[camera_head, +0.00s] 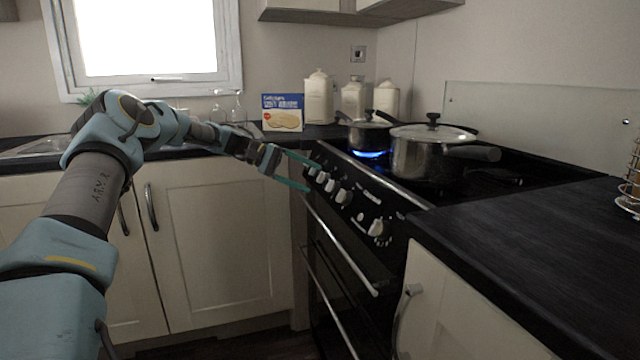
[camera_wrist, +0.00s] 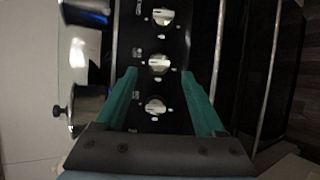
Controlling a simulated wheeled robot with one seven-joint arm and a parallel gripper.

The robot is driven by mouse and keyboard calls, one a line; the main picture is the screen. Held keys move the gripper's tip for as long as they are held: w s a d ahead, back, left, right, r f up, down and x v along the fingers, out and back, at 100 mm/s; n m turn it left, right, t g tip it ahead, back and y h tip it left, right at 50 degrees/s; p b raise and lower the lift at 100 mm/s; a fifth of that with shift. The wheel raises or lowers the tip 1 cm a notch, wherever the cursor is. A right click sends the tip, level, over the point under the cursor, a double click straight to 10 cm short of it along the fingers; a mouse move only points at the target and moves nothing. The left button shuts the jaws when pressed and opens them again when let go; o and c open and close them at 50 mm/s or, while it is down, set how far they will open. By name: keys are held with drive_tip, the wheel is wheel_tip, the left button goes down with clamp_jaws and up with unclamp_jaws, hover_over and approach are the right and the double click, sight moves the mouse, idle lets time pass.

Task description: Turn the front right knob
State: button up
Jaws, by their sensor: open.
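The black cooker panel (camera_head: 352,207) carries a row of white and silver knobs. Its nearest knob (camera_head: 377,228) stands apart from the others, which include a middle knob (camera_head: 343,196). I cannot tell which is the front right knob. My gripper (camera_head: 311,173) is open and empty, at the far end of the row. In the wrist view my gripper (camera_wrist: 160,73) has one teal finger on each side of a knob (camera_wrist: 158,63); contact is not clear. Another knob (camera_wrist: 163,17) lies above it, and a third knob (camera_wrist: 156,106) lies closer to the palm.
A large lidded pot (camera_head: 425,155) and a smaller pan (camera_head: 368,135) stand on the hob, with a blue flame (camera_head: 370,154) under the pan. An oven handle (camera_head: 340,250) runs below the knobs. A dark worktop (camera_head: 530,240) lies at the right.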

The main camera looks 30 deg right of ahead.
drive_tip(key=shift+v, duration=2.5)
drive_tip(key=shift+w, duration=0.1)
drive_tip(key=s+a+f+n+t+y, duration=0.1)
drive_tip(key=s+a+f+t+y, duration=0.3)
drive_tip(key=s+a+f+y, duration=0.35)
drive_tip(key=s+a+f+n+t+y, duration=0.1)
drive_tip(key=s+a+t, duration=0.1)
drive_tip(key=s+a, duration=0.55)
drive_tip(key=s+a+f+n+t+y, duration=0.1)
drive_tip(key=s+a, duration=0.4)
drive_tip(key=a, duration=0.6)
drive_tip(key=s+a+f+t+y, duration=0.1)
drive_tip(key=s+a+t+y, duration=0.1)
drive_tip(key=s+a, duration=0.6)
wheel_tip(320, 180, up, 15)
drive_tip(key=w+a+p, duration=0.1)
drive_tip(key=w+p, duration=0.1)
drive_tip(key=p, duration=1.3)
drive_tip(key=shift+a+r, duration=0.2)
drive_tip(key=shift+a, duration=0.15)
